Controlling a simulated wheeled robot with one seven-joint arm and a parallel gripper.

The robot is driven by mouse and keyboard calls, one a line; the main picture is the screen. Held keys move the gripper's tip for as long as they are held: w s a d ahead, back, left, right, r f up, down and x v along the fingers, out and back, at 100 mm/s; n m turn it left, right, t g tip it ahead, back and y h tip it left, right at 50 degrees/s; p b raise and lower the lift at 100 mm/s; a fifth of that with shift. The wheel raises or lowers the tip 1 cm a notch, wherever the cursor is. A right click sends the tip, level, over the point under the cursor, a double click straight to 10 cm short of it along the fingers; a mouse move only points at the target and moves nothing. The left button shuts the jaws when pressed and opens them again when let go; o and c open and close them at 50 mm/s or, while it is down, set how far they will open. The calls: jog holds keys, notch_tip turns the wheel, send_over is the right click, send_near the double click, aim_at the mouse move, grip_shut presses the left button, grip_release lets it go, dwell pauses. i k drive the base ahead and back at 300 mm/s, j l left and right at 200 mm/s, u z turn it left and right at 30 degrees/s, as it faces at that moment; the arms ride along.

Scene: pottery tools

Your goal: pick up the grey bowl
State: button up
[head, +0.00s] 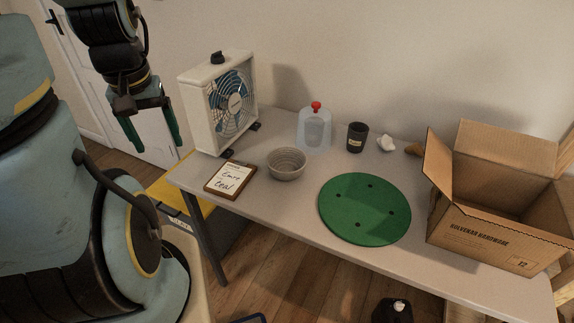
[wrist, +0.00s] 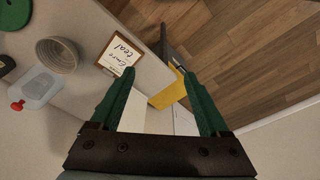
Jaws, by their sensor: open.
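The grey bowl (head: 287,164) stands upright on the table, right of a clipboard and in front of a clear jug. It looks empty and ribbed. It also shows in the wrist view (wrist: 58,55) at the upper left, outside the fingers. My gripper (head: 156,147) is in the air left of the table and the fan, well apart from the bowl. Its two green fingers are spread wide with nothing between them, as the wrist view also shows (wrist: 152,85).
The table (head: 265,205) also holds a box fan (head: 197,117), clipboard (head: 230,179), red-capped jug (head: 314,132), dark cup (head: 357,137), green disc (head: 365,208) and open cardboard box (head: 478,225). Small white and brown lumps lie behind. The table front by the bowl is clear.

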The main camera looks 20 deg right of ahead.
aim_at(286, 163)
jog(key=j+z, duration=0.4)
jog(key=i+j+z, duration=0.1)
jog(key=j+z, duration=0.7)
jog(key=k+j, duration=0.05)
